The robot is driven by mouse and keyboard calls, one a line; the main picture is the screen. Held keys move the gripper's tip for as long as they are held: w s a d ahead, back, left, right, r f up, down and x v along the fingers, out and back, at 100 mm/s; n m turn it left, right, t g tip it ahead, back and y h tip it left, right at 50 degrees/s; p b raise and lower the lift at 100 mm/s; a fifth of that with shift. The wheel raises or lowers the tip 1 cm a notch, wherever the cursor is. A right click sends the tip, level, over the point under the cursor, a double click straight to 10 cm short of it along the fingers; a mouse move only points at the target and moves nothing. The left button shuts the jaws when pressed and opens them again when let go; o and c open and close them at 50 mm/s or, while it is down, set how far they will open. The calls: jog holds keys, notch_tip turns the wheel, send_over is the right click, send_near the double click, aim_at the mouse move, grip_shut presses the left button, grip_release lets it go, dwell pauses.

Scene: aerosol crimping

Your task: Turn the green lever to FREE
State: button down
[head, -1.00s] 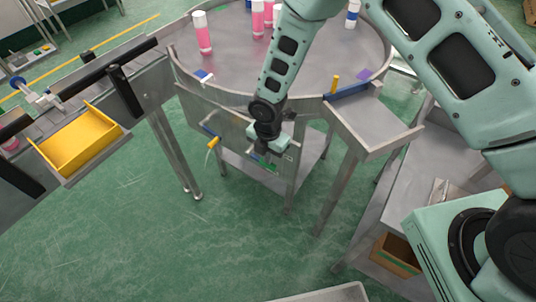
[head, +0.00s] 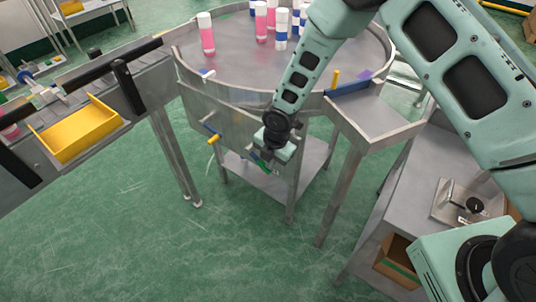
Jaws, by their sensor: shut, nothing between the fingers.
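The green lever (head: 261,168) is on the side panel below the round table's rim. Only a small green part of it shows, just beneath my gripper, and its label and exact angle cannot be read. My gripper (head: 258,156) is shut and empty, close against or right beside the lever. I cannot tell whether they touch, since the wrist covers part of the spot.
The round metal table (head: 245,70) carries several pink and blue-white bottles. A yellow-handled lever (head: 214,139) sticks out left on the same panel. A side chute (head: 375,122) juts out at right. A yellow tray (head: 78,130) sits at left. Green floor in front is clear.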

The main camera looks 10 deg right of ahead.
jog(key=shift+f+b, duration=0.3)
jog(key=shift+f, duration=0.15)
dwell(0.4)
